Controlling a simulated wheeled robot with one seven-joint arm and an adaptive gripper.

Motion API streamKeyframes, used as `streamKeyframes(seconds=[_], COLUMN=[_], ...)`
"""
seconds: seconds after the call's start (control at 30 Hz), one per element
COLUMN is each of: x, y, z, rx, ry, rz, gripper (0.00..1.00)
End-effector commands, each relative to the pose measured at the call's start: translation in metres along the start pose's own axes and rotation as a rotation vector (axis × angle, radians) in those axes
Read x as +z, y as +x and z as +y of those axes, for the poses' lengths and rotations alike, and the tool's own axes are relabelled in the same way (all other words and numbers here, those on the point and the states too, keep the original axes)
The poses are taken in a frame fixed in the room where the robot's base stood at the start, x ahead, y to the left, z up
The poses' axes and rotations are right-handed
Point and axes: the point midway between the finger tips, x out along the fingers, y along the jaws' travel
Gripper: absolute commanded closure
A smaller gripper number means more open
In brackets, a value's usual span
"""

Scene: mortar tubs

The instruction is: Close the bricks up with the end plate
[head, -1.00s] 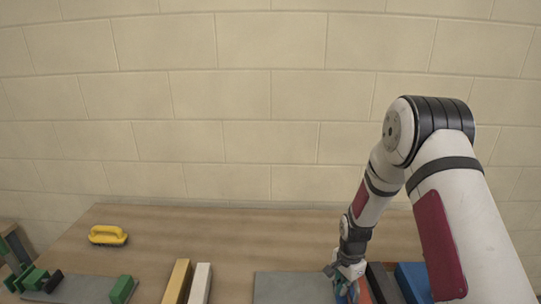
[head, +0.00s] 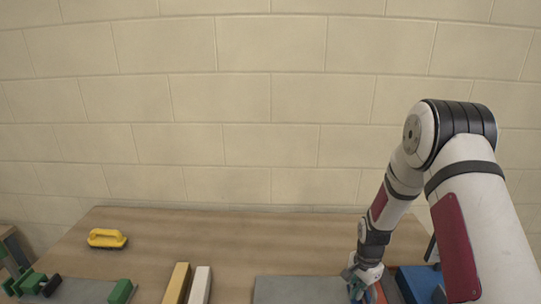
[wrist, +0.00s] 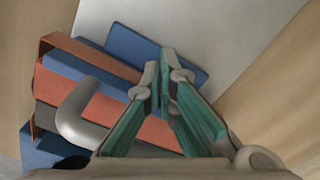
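In the wrist view a row of bricks lies side by side at the left: blue (wrist: 92,76), orange-red (wrist: 95,98) and dark grey. A blue block (wrist: 180,62) juts out at the far side of the row, just beyond my fingertips. A thin orange-red piece (wrist: 42,62) runs along the row's left end; I cannot tell whether it is the end plate. My gripper (wrist: 160,72) points at the row's right side, its teal fingertips almost together with nothing visible between them. In the head view my gripper (head: 359,287) is low over the bricks, hiding some of them.
A grey board (head: 294,289) lies left of my gripper, and a blue block (head: 419,281) lies to its right. Yellow (head: 176,284) and white (head: 200,285) bars, a yellow-handled tool (head: 107,238) and green pieces (head: 120,291) are farther left. The table's middle back is clear.

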Motion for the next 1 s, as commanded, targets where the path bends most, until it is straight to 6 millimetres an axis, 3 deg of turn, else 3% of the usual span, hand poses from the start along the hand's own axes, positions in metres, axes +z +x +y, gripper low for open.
streamKeyframes(seconds=[0.7, 1.0], x=[-0.031, -0.033], y=[0.0, -0.001], z=[0.017, 0.018], rx=[-0.001, -0.001], ry=[0.004, 0.003], rz=[0.004, 0.004], gripper=[1.0, 1.0])
